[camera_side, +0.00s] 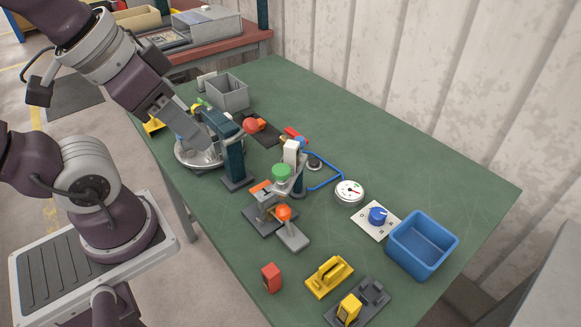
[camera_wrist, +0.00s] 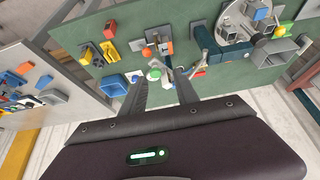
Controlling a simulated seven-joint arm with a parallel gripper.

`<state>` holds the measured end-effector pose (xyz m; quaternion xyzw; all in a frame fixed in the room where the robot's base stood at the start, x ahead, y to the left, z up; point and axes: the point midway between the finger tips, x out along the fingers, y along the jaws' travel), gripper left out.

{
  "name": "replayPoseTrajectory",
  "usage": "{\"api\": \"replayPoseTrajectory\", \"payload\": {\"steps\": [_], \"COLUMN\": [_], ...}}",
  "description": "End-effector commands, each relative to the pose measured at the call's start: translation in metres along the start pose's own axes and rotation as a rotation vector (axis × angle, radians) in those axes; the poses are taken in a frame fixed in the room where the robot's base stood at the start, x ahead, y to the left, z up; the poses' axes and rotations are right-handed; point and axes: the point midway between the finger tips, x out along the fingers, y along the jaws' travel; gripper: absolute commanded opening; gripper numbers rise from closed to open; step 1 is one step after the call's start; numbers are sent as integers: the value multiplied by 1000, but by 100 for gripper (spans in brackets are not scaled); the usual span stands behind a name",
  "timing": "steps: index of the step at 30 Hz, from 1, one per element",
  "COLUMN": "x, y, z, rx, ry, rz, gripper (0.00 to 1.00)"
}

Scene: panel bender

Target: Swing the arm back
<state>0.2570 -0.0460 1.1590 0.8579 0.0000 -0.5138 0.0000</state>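My gripper (camera_side: 178,126) hangs at the upper left in the side view, over or in front of the round metal plate (camera_side: 190,158); its height is hard to judge. In the wrist view the two fingers of my gripper (camera_wrist: 160,86) stand apart with nothing between them. A dark teal bracket (camera_side: 232,150) rises beside the plate, with a red ball (camera_side: 251,125) near its top. A fixture with a green knob (camera_side: 281,171) and an orange ball (camera_side: 284,212) stands nearer mid-table. A bent blue bar (camera_side: 328,160) lies beside it. I cannot tell which part is the arm.
A grey bin (camera_side: 227,92) stands behind the plate. A dial gauge (camera_side: 349,192), a blue-knob panel (camera_side: 377,217) and a blue bin (camera_side: 422,244) sit at the right. Yellow (camera_side: 329,276) and red (camera_side: 271,277) blocks sit in front. The green table's back right is clear.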

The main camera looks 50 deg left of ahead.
Motion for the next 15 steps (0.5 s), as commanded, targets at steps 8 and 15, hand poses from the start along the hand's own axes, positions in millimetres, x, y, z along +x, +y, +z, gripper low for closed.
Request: {"api": "replayPoseTrajectory", "payload": {"steps": [8,15], "x": [18,121], "y": [-5,-10], "z": [-63,-148], "rx": [-79,-219], "ry": [-165,-425], "rz": [-39,-182], "gripper": [48,48]}}
